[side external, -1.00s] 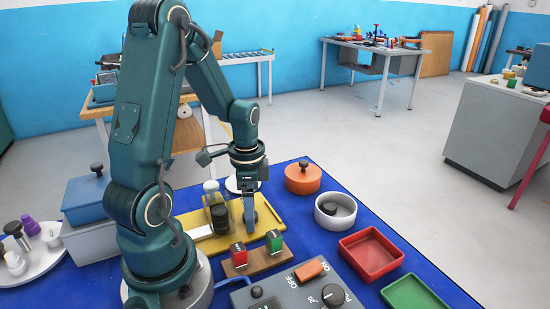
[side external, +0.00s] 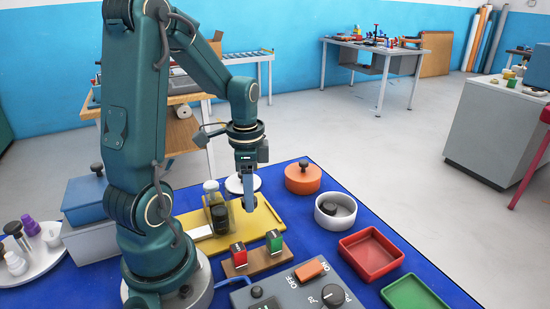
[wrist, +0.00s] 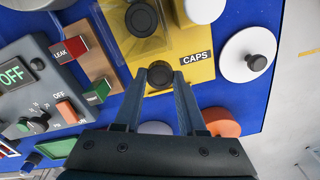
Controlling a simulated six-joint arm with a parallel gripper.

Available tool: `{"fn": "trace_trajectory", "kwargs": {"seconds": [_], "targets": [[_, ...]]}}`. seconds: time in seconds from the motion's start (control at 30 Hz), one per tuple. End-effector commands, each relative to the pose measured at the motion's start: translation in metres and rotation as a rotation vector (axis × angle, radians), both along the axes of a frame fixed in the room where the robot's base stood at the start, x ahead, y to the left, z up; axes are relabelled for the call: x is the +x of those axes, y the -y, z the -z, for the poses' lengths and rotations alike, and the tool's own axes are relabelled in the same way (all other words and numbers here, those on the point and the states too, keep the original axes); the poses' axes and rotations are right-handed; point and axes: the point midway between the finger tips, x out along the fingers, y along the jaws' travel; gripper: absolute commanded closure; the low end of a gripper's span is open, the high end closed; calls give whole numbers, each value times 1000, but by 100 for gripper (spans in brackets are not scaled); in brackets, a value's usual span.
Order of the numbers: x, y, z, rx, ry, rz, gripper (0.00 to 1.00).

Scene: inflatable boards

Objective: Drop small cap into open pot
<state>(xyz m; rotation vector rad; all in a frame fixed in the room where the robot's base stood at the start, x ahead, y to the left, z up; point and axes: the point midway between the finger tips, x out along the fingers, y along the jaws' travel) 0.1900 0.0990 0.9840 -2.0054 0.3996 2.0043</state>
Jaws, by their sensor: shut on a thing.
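My gripper (side external: 249,207) is shut on a small black cap (wrist: 158,77), held between the fingertips in the wrist view. In the side view the cap is too small to make out. The gripper is above the right part of the yellow caps tray (side external: 262,222). In the wrist view a greyish rounded shape, partly hidden behind my gripper, may be this pot.
An orange lidded pot (side external: 302,178) stands behind the open pot. A white lid with a black knob (wrist: 247,55) is beside the tray. Red (side external: 371,255) and green (side external: 414,295) trays lie at the front right. A control box (side external: 290,290) and switches are in front.

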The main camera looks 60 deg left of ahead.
Motion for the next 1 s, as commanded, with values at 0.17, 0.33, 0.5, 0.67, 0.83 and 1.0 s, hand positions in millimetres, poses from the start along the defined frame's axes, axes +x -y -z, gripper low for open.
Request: {"fn": "trace_trajectory", "kwargs": {"seconds": [0.17, 0.33, 0.5, 0.67, 0.83, 1.0], "targets": [[1, -1, -33, 4, 5, 0, 100], [0, 0, -52, 2, 3, -7, 100], [-1, 1, -59, 0, 0, -123, 100], [6, -4, -67, 0, 2, -389, 100], [22, -11, -75, 0, 0, -706, 100], [45, -13, -81, -1, -1, -1000, 100]]}}
